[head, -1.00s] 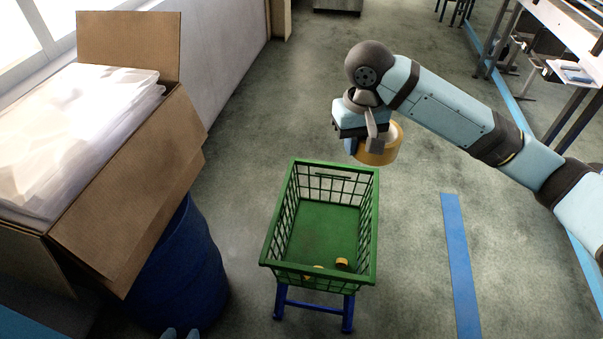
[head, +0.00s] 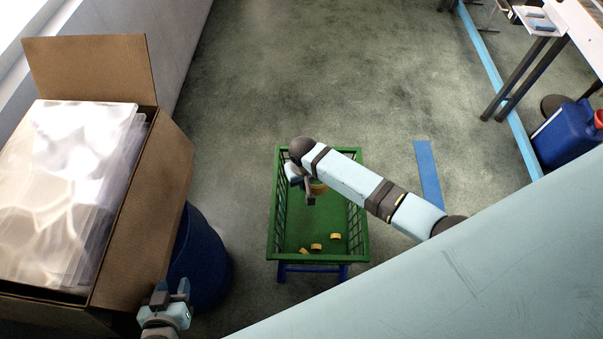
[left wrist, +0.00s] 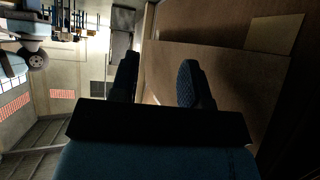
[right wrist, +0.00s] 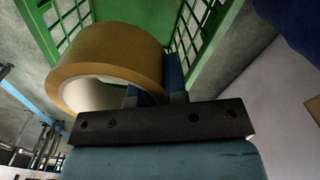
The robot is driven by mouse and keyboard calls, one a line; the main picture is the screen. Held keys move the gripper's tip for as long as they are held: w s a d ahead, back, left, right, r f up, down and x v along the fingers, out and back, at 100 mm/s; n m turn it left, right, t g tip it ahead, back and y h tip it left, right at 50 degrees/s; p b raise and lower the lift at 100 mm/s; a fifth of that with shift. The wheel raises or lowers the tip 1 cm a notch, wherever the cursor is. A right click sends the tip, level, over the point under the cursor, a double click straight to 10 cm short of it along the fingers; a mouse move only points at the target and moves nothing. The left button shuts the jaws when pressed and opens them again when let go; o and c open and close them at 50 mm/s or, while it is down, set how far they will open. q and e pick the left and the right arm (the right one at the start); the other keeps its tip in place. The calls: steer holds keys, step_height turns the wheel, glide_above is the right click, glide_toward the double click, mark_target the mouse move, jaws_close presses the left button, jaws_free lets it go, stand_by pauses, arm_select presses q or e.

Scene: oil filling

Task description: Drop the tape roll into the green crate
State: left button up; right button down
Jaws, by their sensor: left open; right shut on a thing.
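The green crate (head: 365,230) stands on a blue stand on the floor, open at the top. Several small yellow rolls lie on its floor, one at the right (head: 335,236). My right gripper (head: 309,192) is over the crate's far part, shut on the large tan tape roll (head: 319,187). In the right wrist view the tape roll (right wrist: 125,62) is held by its wall between the fingers, with the green crate (right wrist: 215,25) behind it. I cannot tell how deep the roll sits relative to the rim. My left gripper (head: 172,292) is open and empty, beside the cardboard box; its fingers show in the left wrist view (left wrist: 158,85).
A cardboard box (head: 165,175) with clear plastic sleeves stands at the left, above a blue barrel (head: 200,262). A blue canister (head: 565,135) and a table (head: 575,30) are at the right. The floor beyond the crate is clear.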

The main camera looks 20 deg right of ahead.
step_height(320, 180, down, 5)
steer(key=b, duration=0.5)
steer(key=shift+f+b, duration=0.2)
steer(key=shift+b, duration=0.1)
steer(key=c, duration=1.1)
jaws_free()
step_height(320, 180, up, 14)
steer(key=shift+f+p, duration=0.1)
steer(key=shift+p, duration=0.5)
